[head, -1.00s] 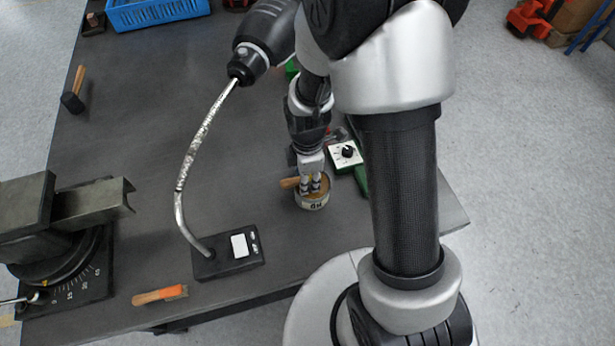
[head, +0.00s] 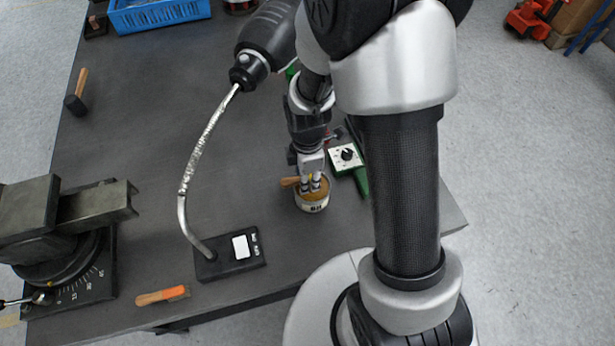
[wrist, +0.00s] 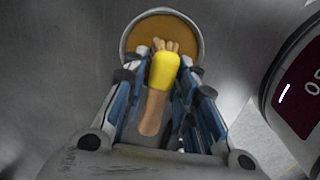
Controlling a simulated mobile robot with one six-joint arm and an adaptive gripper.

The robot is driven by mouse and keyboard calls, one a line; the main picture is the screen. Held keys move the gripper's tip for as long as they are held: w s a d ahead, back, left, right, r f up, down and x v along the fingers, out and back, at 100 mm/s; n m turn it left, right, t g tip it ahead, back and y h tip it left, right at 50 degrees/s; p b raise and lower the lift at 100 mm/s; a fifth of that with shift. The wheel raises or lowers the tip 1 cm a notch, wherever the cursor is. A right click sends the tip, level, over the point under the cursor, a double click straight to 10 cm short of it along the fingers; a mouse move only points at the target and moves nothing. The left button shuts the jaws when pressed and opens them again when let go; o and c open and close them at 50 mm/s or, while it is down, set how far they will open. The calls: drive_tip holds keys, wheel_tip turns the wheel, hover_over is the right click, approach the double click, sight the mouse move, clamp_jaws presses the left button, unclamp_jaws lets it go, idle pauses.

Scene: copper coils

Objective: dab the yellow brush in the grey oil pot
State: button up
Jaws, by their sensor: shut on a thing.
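My gripper (head: 313,184) is shut on the yellow brush (wrist: 163,72). The brush has a wooden handle, a yellow band and pale bristles in the wrist view, held lengthwise between the fingers of the gripper (wrist: 158,84). The grey oil pot (head: 314,205) is a small round pot with a dark label, standing on the table under the fingers. In the wrist view its pale rim (wrist: 124,42) surrounds brown-orange oil, and the bristles overlap that surface. I cannot tell whether they touch the oil. The brush handle (head: 289,182) sticks out left in the head view.
A white-faced device with a black knob (head: 346,154) is right behind the pot. A lamp base (head: 230,258) stands left, a vise (head: 60,215) further left. An orange-handled tool (head: 162,295) lies near the front edge; a hammer (head: 75,98) and blue crate (head: 155,14) are further back.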

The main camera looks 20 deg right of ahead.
drive_tip(key=shift+r+p, duration=1.8)
drive_tip(key=shift+r, duration=0.8)
drive_tip(key=shift+s+f, duration=0.1)
drive_tip(key=shift+f, duration=0.05)
